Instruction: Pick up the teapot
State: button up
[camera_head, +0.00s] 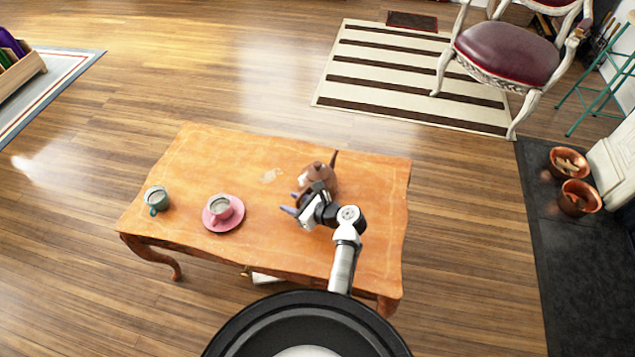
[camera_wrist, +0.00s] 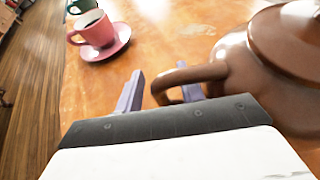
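The brown teapot (camera_head: 317,175) stands on the right half of the wooden table (camera_head: 240,160). In the wrist view the teapot (camera_wrist: 275,70) fills the right side, with its handle (camera_wrist: 190,76) reaching left toward my fingers. My gripper (camera_head: 291,204) is low over the table, just in front of the teapot. In the wrist view my gripper (camera_wrist: 160,93) has its two purple-grey fingers apart. The teapot's handle passes by the right finger and partly hides it. Whether they touch, I cannot tell.
A pink cup (camera_head: 221,207) on a pink saucer (camera_head: 223,224) stands left of my gripper. A teal cup (camera_head: 156,200) is near the table's left end. The table's back left is mostly clear. A chair (camera_head: 505,55) stands beyond, at the upper right.

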grip_shut()
dwell(1.2)
jog(key=shift+r, duration=0.1)
